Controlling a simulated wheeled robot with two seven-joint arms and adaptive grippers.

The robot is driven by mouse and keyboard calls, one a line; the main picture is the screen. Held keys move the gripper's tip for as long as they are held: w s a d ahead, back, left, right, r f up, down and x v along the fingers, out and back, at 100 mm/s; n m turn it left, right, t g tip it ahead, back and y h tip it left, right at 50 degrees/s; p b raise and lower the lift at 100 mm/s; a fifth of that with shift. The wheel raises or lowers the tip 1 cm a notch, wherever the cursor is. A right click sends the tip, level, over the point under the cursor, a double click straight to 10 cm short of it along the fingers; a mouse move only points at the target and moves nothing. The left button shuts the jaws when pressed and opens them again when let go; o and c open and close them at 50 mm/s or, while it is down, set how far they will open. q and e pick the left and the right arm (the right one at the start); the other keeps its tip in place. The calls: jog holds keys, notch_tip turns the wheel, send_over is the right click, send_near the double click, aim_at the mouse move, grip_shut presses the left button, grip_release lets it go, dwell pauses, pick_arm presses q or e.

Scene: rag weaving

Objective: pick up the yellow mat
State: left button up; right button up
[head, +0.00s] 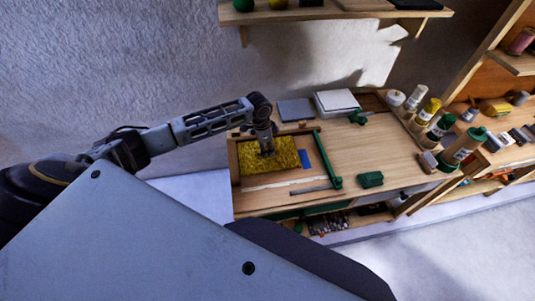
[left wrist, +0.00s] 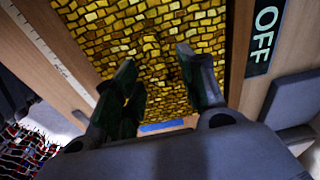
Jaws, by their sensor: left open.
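The yellow mat (head: 283,157) lies flat in a shallow wooden frame on the left part of the wooden workbench. In the left wrist view the mat (left wrist: 150,45) fills the upper middle and shows a woven, brick-like pattern. My left gripper (head: 267,152) is over the mat, pointing down at it. In the left wrist view the two dark fingers of this gripper (left wrist: 160,75) are apart, with mat surface showing between them. I cannot tell whether the fingertips touch the mat. My right gripper is not in view.
A green bar (head: 327,160) stands just right of the mat, with a blue piece (head: 304,159) between. A green block (head: 370,180) lies farther right. A white box (head: 337,102) sits at the back. The bench middle is clear.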

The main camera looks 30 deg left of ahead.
pick_arm(q)
jog(key=shift+f, duration=0.8)
grip_shut()
